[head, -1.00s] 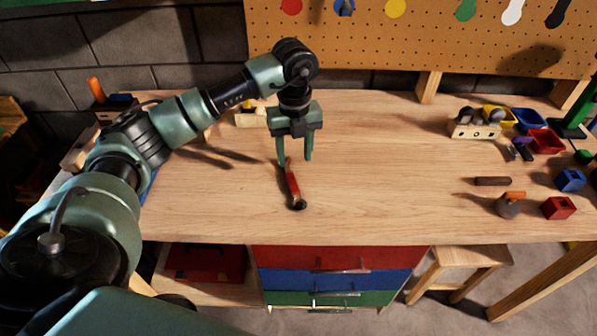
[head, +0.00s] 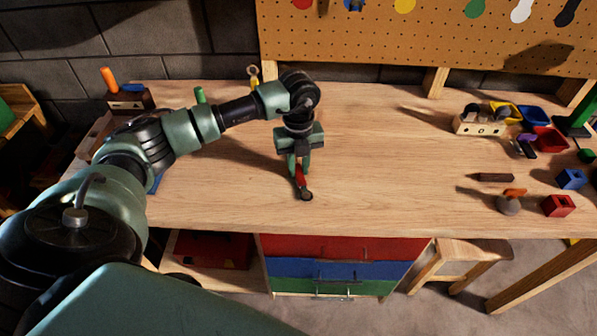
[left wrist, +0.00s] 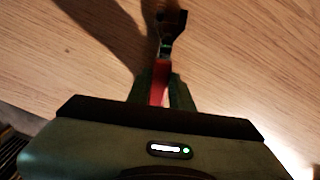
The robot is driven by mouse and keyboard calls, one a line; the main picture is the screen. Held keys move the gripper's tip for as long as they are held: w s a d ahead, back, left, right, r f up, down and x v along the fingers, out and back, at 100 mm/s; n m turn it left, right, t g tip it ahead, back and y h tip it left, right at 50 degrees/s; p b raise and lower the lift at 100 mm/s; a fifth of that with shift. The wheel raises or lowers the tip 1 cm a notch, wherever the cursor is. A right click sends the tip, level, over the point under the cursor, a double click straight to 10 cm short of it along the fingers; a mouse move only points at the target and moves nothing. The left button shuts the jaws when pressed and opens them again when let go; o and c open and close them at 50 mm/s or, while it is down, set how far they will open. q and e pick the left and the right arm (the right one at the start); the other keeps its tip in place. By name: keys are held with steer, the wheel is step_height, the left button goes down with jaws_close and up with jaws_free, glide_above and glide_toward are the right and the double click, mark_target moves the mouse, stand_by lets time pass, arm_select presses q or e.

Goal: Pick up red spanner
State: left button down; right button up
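The red spanner (head: 300,177) has a red handle and a dark open-jaw head pointing to the front of the wooden workbench. My left gripper (head: 298,172) points down with its fingers close together on either side of the handle, shut on it. In the left wrist view the red handle (left wrist: 160,84) runs between the two green fingers, and the dark head (left wrist: 170,30) sticks out beyond them. I cannot tell whether the spanner is clear of the bench top. The handle's rear end is hidden by the gripper. My right gripper is not in view.
The workbench (head: 390,170) is clear around the gripper. A wooden block holder (head: 479,125), coloured bins, a blue block (head: 571,179) and a red block (head: 559,205) sit at the right. A pegboard (head: 420,40) stands behind. Coloured drawers (head: 345,250) are below.

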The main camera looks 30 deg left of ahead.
mark_target(299, 170)
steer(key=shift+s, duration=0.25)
arm_select(q)
steer(key=shift+r, duration=0.15)
